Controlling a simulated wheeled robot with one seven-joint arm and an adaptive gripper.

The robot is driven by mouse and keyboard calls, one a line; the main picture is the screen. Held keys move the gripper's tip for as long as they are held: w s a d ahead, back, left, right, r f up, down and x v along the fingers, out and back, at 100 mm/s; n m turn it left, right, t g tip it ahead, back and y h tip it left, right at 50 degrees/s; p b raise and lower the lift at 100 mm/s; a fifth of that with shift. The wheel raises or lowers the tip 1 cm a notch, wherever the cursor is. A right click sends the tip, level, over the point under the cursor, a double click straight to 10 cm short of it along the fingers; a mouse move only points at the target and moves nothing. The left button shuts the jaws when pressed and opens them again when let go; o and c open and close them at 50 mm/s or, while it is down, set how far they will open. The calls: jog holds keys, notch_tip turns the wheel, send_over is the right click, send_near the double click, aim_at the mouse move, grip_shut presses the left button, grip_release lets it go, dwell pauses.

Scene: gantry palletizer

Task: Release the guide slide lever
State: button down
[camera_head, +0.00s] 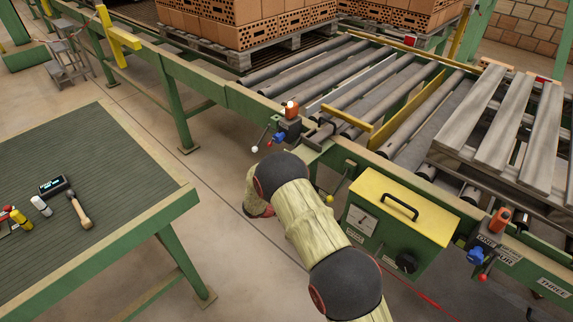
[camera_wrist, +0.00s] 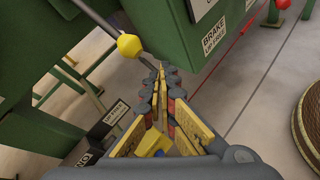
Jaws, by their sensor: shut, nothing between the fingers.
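A lever with a yellow knob (camera_wrist: 129,46) on a grey rod shows in the wrist view, just up and left of my fingertips. It also shows in the head view (camera_head: 329,198), beside the yellow-topped green box. No readable label tells me whether this is the guide slide lever. My gripper (camera_wrist: 161,72) is shut, its fingertips together and apart from the knob. In the head view my arm hides the gripper.
The green box (camera_head: 376,223) with a gauge and a handle hangs on the roller conveyor frame. In the wrist view a green housing with a "BRAKE" label (camera_wrist: 214,33) stands close by my fingers. A green workbench (camera_head: 84,209) holds tools. The floor between is clear.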

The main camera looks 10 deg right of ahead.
jog(key=w+a+n+t+h, duration=0.2)
jog(key=w+a+n+t, duration=0.15)
jog(key=w+t, duration=0.35)
jog(key=w+a+n+t+h, duration=0.25)
jog(key=w+a+t, duration=0.2)
jog(key=w, duration=0.45)
jog(key=w+a+r+n+t+y, duration=0.1)
jog(key=a+n+t, duration=0.2)
jog(key=a+t, duration=0.2)
jog(key=shift+w+a+r+n+t+b, duration=0.15)
jog(key=shift+a+n+t+b, duration=0.15)
jog(key=shift+a+t+b, duration=0.25)
jog(key=shift+d, duration=0.15)
jog(key=b+x, duration=0.3)
jog(key=x, duration=0.7)
jog(key=shift+s+a+r, duration=0.3)
jog(key=shift+s+r, duration=0.25)
jog(key=shift+s, duration=0.25)
jog(key=shift+s+a+r, duration=0.25)
jog(key=shift+s+r, duration=0.3)
jog(key=shift+s, duration=0.2)
